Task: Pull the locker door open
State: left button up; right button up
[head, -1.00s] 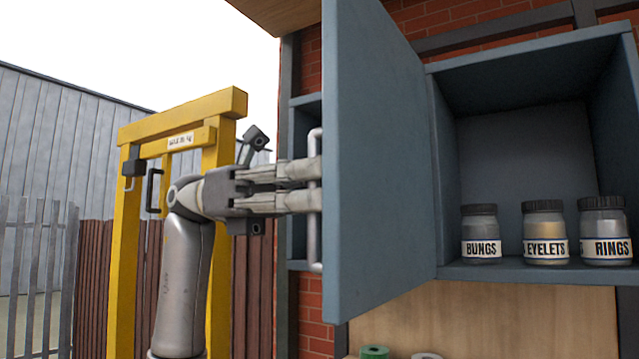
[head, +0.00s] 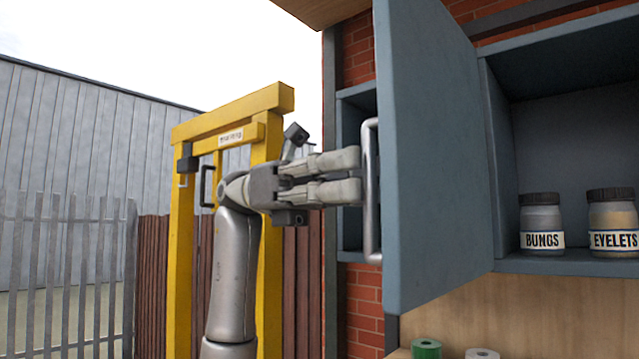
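The blue-grey locker door (head: 435,170) stands swung well out on its hinge, with the locker's inside in view to its right. Its vertical metal handle (head: 371,235) is on the door's left face. My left gripper (head: 358,175) is left of the handle, pointing right at it. Its two grey fingers are a little apart, and their tips end just short of the bar, with nothing visible between them. My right gripper is out of view.
Inside the locker (head: 575,262) stand jars labelled BUNGS (head: 542,222) and EYELETS (head: 612,220). A green roll (head: 426,348) and a white roll (head: 482,353) are below. A yellow frame (head: 183,250) and a fence (head: 65,280) stand at left.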

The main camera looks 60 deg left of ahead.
pick_arm(q)
jog(key=s+a, duration=0.2)
jog(key=a, duration=0.7)
jog(key=shift+a, duration=0.3)
